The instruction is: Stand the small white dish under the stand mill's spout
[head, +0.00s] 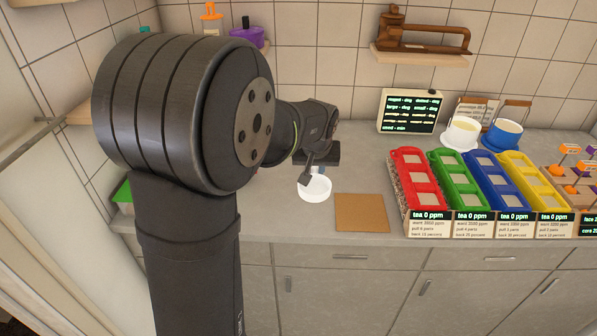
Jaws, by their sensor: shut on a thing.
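The small white dish (316,190) is round and shows just below my gripper (309,178), left of the brown board. My gripper is shut on the dish near its rim. I cannot tell whether the dish touches the counter or hangs a little above it. I cannot clearly make out the stand mill or its spout. A brown device with a long arm (425,38) stands on a wall shelf at the back, but I cannot tell if it is the mill. My arm hides much of the counter's left side.
A flat brown board (361,213) lies on the counter (350,165). To its right stand red (418,180), green, blue and yellow racks with labels. Behind are a dark text display (410,111), a white pot (461,133) and a blue pot (502,135). Counter behind the board is clear.

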